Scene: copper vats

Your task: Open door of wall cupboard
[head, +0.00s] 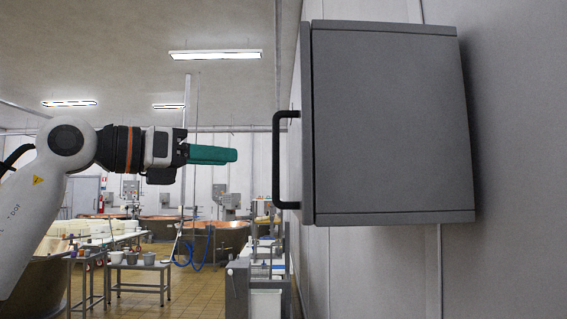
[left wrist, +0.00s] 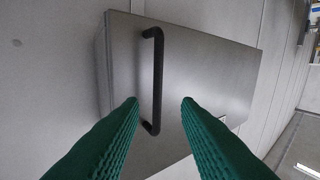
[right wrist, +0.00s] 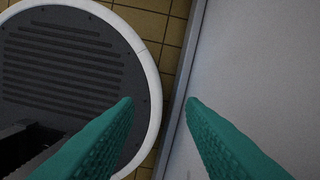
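The grey wall cupboard (head: 392,125) hangs on the right wall. Its door (head: 307,190) is the thin panel on the left side and looks shut against the body. A black bar handle (head: 279,160) stands out from the door. In the left wrist view the door (left wrist: 205,75) faces me and the handle (left wrist: 158,75) appears between the fingers, farther off. My left gripper (head: 236,155) has green fingers, is open and empty, and is left of the handle with a gap. My right gripper (right wrist: 160,102) is open and empty, low down, outside the head view.
The wall (head: 520,150) runs along the right. Below and behind are a small table (head: 138,268) with pots, copper vats (head: 215,238) and a grey bench (head: 250,285). In the right wrist view a pale flat surface (right wrist: 255,70) lies beside the tiled floor (right wrist: 150,25).

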